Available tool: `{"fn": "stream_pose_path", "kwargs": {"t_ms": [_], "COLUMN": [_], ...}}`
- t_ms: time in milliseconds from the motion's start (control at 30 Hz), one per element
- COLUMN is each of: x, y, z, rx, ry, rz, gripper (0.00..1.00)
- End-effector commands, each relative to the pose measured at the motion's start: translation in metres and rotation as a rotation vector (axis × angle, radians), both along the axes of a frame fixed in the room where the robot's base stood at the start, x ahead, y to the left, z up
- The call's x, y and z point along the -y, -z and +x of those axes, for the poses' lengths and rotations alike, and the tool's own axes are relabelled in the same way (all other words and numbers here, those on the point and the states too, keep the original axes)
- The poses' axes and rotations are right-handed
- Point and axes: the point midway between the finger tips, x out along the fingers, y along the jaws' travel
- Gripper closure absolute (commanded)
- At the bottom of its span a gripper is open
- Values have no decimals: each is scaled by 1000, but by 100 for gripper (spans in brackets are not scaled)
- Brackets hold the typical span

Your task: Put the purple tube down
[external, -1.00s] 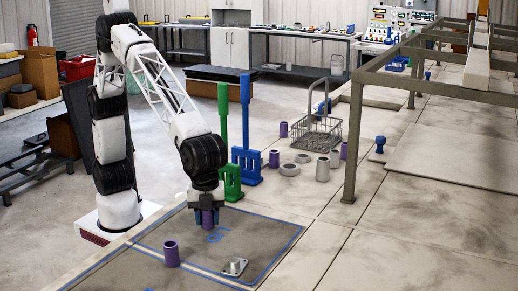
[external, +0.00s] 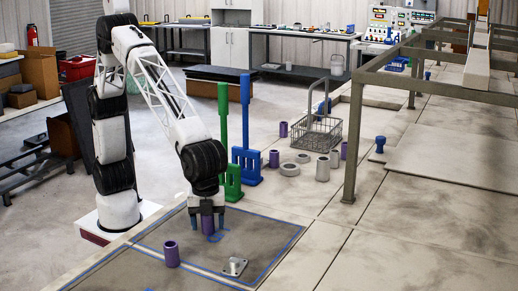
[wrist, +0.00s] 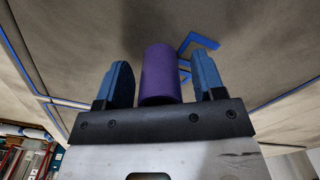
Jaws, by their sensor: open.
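A purple tube (external: 207,224) stands upright on the mat inside the blue outline, directly below my gripper (external: 207,226). In the wrist view the purple tube (wrist: 160,74) is between the two blue fingers of my gripper (wrist: 163,82). The fingers are open, with a gap on each side of the tube. A second purple tube (external: 171,254) stands nearer the camera on the mat. More purple tubes stand farther back, near the wire basket, including one (external: 274,158).
A metal flanged part (external: 234,267) lies on the mat to the right. Green (external: 232,182) and blue (external: 246,165) tall-handled racks stand behind my gripper. A wire basket (external: 318,135), grey rings (external: 289,169) and a grey cylinder (external: 322,170) are farther back. The mat's right part is clear.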

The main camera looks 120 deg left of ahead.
Motion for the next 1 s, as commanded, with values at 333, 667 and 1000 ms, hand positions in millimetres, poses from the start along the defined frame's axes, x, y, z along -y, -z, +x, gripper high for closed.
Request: {"fn": "stream_pose_path", "kwargs": {"t_ms": [333, 667, 1000], "x": [0, 0, 0], "y": [-12, -56, -106], "z": [0, 0, 0], "rx": [2, 3, 1], "ry": [0, 0, 0], "rz": [-1, -1, -1], "gripper": [37, 37, 37]}}
